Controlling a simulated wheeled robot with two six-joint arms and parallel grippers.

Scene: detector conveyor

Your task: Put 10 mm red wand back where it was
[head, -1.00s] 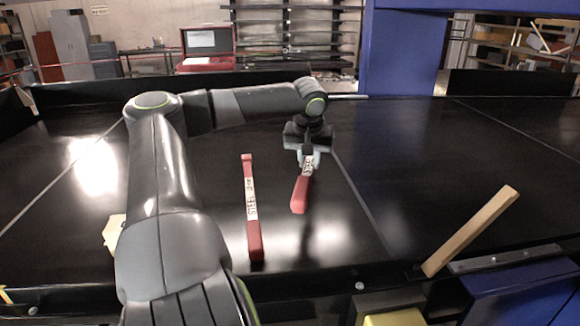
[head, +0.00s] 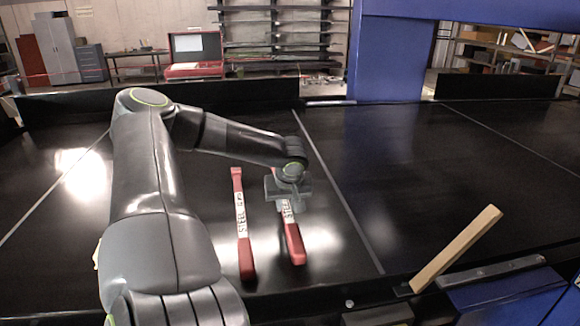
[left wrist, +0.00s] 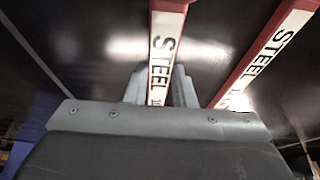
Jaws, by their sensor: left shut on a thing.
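Two red wands with white STEEL labels are over the black conveyor belt (head: 400,190). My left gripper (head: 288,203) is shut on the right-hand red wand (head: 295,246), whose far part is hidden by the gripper. In the left wrist view this held wand (left wrist: 165,45) runs between the fingers (left wrist: 160,88). I cannot tell whether it touches the belt. The other red wand (head: 242,230) lies to its left, roughly parallel and apart; it also shows in the left wrist view (left wrist: 265,55). The size marks are too small to read. My right gripper is out of view.
A tan bar (head: 455,250) leans up at the belt's near right edge, by a metal strip (head: 490,271). A blue post (head: 391,60) stands behind the belt.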

